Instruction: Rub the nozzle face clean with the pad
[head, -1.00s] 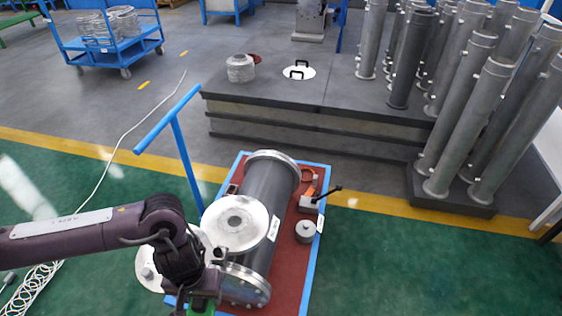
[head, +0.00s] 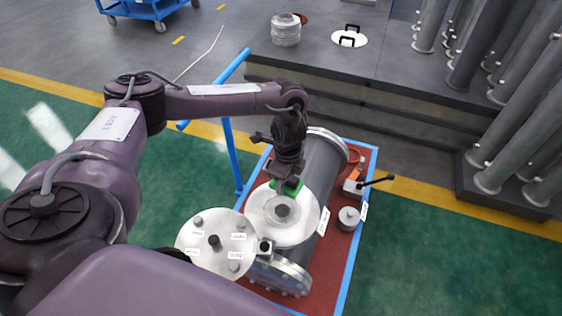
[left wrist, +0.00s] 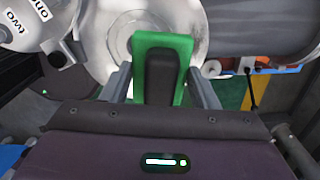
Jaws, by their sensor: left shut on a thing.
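The nozzle face (head: 265,222) is a pale metal disc with a dark round centre, on top of the dark grey shell (head: 318,170). It also shows behind the pad in the left wrist view (left wrist: 106,45). My left gripper (head: 288,176) is over the far part of the disc, shut on the pad (left wrist: 143,46). The pad is green with a black grip (left wrist: 161,78), which sits between the two fingers. The pad's underside is hidden, and I cannot tell whether it touches the face. My right gripper is not in view.
A round plate with labelled knobs (head: 214,258) lies left of the nozzle. A bolted end flange (head: 280,276) is close in front. A small grey cylinder (head: 349,220) and a black-handled clamp (head: 354,187) stand to the right. A blue T-bar (head: 227,150) rises at the left.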

